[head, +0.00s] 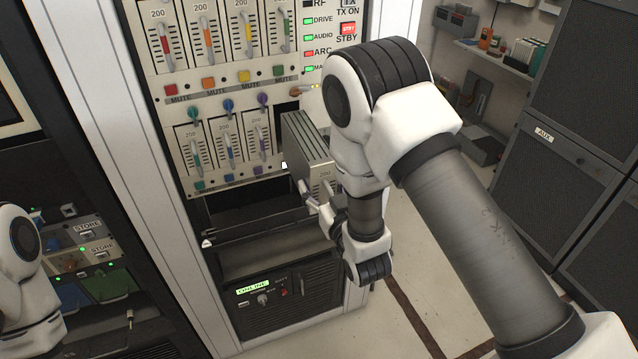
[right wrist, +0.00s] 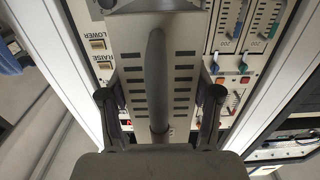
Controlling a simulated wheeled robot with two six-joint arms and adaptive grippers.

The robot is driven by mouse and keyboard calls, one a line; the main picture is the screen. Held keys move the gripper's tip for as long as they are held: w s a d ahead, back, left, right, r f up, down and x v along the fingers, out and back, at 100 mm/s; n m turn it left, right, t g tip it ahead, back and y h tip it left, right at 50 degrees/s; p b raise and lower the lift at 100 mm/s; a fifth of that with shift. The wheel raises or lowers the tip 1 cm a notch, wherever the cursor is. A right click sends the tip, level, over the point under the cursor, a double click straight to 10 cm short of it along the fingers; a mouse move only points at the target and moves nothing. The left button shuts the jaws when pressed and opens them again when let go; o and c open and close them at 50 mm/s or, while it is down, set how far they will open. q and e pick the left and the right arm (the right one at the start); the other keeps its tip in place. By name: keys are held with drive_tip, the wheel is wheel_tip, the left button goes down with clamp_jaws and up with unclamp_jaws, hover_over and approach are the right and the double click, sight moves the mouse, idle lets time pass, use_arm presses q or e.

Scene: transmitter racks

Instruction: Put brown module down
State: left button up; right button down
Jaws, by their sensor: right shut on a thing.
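The module (head: 303,142) is a grey-brown box with a slotted face and the number 200 on its front. It is in front of the rack's right side, at the height of the lower fader row. My right gripper (head: 322,198) is shut on it at the front, partly hidden by my right arm. In the right wrist view the module (right wrist: 185,62) fills the middle, with a long dark handle (right wrist: 157,85) between the two fingers of my right gripper (right wrist: 160,100). Part of my left arm shows at the left edge of the head view; its gripper does not show.
The rack (head: 175,90) holds several fader modules in two rows. A dark open bay (head: 255,215) lies below them, above a unit with a green ONLINE label (head: 253,287). Grey AUX cabinets (head: 560,155) stand at right, with floor between. A STORE panel (head: 85,235) is at left.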

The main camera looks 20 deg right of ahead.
drive_tip(key=shift+w+r, duration=0.1)
drive_tip(key=shift+r, duration=0.1)
drive_tip(key=s+f+b, duration=0.2)
drive_tip(key=f+b, duration=0.1)
drive_tip(key=f, duration=0.3)
drive_tip(key=s+a+f+b, duration=0.1)
drive_tip(key=s+f+b, duration=0.1)
drive_tip(key=f, duration=0.5)
drive_tip(key=shift+s+a+h+b, duration=0.15)
drive_tip(key=shift+s+h+b, duration=0.2)
drive_tip(key=shift+b, duration=0.45)
drive_tip(key=shift+f, duration=0.1)
